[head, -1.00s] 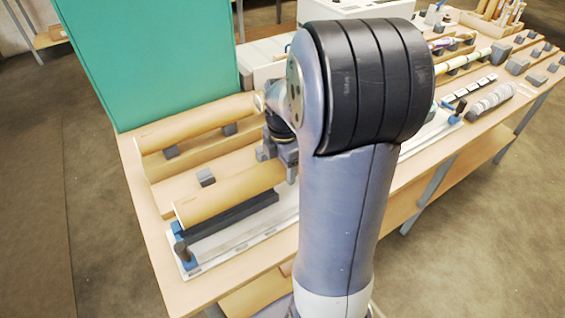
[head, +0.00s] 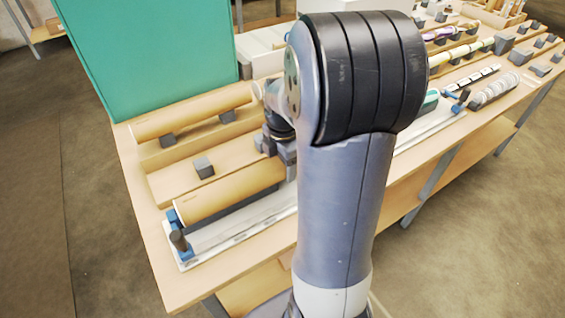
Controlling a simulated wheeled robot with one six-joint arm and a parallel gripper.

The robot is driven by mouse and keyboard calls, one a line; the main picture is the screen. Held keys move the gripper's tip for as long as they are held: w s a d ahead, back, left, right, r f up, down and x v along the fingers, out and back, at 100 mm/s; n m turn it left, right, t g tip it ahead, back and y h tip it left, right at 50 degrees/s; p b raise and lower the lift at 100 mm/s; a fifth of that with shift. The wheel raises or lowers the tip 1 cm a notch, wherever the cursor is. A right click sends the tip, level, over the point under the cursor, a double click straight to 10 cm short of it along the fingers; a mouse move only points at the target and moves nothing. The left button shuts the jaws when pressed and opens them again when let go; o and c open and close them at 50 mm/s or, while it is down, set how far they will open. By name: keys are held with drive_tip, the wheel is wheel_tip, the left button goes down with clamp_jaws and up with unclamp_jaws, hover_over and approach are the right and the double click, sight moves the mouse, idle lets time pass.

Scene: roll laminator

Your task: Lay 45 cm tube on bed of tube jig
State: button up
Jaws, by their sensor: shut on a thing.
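A tan cardboard tube (head: 232,192) lies lengthwise over the tube jig (head: 215,250), directly above its dark bed (head: 247,208). My gripper (head: 287,158) is shut on this tube near its right visible part; my arm hides the fingertips and the tube's far end. The tube looks level and very close to the bed, but I cannot tell whether it touches. The jig has a pale base and a blue end bracket with a dark knob (head: 179,240) at its left end, beside the tube's end.
Another tan tube (head: 195,114) rests on grey supports behind. A small grey block (head: 203,167) stands on the wooden tray between. A tall green panel (head: 145,55) stands at the back left. Several smaller parts lie on the bench at right. My arm covers the middle.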

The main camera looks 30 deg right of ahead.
drive_tip(key=o, duration=1.2)
drive_tip(key=shift+c, duration=0.2)
wheel_tip(320, 180, up, 11)
drive_tip(key=shift+f, duration=0.1)
wheel_tip(320, 180, down, 11)
drive_tip(key=shift+r, duration=0.15)
wheel_tip(320, 180, up, 5)
drive_tip(key=p, duration=0.3)
drive_tip(key=shift+p, duration=0.4)
drive_tip(key=shift+f, duration=0.25)
